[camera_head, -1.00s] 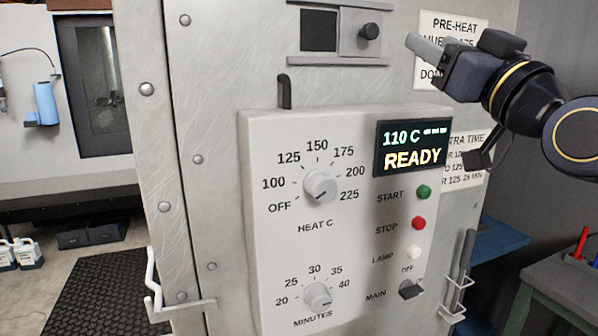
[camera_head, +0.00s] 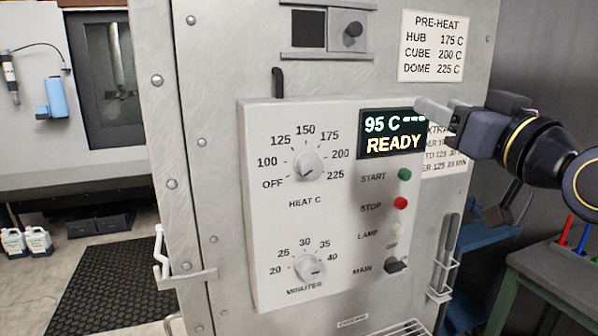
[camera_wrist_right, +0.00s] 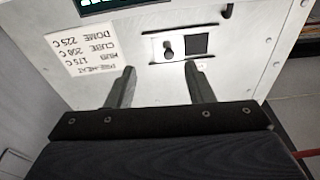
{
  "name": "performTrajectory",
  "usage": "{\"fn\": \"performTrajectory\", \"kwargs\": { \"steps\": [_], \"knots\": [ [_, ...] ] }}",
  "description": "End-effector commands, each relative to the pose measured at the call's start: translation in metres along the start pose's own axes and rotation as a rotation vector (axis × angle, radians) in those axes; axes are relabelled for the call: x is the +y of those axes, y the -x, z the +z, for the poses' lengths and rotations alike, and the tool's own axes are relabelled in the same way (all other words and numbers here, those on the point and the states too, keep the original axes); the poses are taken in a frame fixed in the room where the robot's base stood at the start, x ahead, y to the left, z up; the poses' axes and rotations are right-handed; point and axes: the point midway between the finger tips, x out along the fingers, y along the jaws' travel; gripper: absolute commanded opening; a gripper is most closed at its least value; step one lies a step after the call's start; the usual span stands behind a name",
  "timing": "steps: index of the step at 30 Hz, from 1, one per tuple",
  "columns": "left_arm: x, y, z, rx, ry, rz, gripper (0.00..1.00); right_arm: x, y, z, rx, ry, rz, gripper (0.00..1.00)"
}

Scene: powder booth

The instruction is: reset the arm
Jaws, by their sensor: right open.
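My right gripper (camera_head: 428,108) comes in from the right in the head view, in front of the oven's control panel (camera_head: 262,225). Its visible finger overlaps the right end of the display (camera_head: 392,133), which reads 95 C and READY. I cannot tell any contact there. In the right wrist view, the gripper (camera_wrist_right: 160,84) shows two parted fingers with nothing between them. The oven front with its small latch window (camera_wrist_right: 196,45) lies beyond them. My left gripper is not in view.
The panel carries a heat dial (camera_head: 307,166), a minutes dial (camera_head: 309,267), a green start button (camera_head: 405,174), a red stop button (camera_head: 401,202) and a main switch (camera_head: 397,265). A pre-heat sign (camera_head: 436,47) hangs above. A green-framed table (camera_head: 560,272) stands at right.

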Motion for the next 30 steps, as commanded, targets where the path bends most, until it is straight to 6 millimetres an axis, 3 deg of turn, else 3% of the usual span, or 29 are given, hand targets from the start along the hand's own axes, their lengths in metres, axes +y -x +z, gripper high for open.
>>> {"fn": "performTrajectory", "kwargs": {
  "steps": [5,10,15,18,21,25,30],
  "knots": [
    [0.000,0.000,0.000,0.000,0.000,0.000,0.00,0.008,0.022,0.061,-0.163,-0.047,0.019,0.48],
    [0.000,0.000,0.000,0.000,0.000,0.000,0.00,0.012,0.061,0.142,-0.377,-0.121,0.051,0.48],
    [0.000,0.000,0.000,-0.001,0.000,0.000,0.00,0.004,0.132,0.249,-0.672,-0.247,0.107,0.48],
    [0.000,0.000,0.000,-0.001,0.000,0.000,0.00,-0.008,0.177,0.305,-0.834,-0.326,0.142,0.48],
    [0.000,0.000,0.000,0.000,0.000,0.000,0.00,-0.022,0.217,0.349,-0.967,-0.399,0.173,0.48],
    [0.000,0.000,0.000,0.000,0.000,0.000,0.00,-0.038,0.254,0.385,-1.086,-0.466,0.202,0.48],
    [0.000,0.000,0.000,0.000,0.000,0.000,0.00,-0.047,0.272,0.401,-1.142,-0.500,0.215,0.48]
  ]
}}
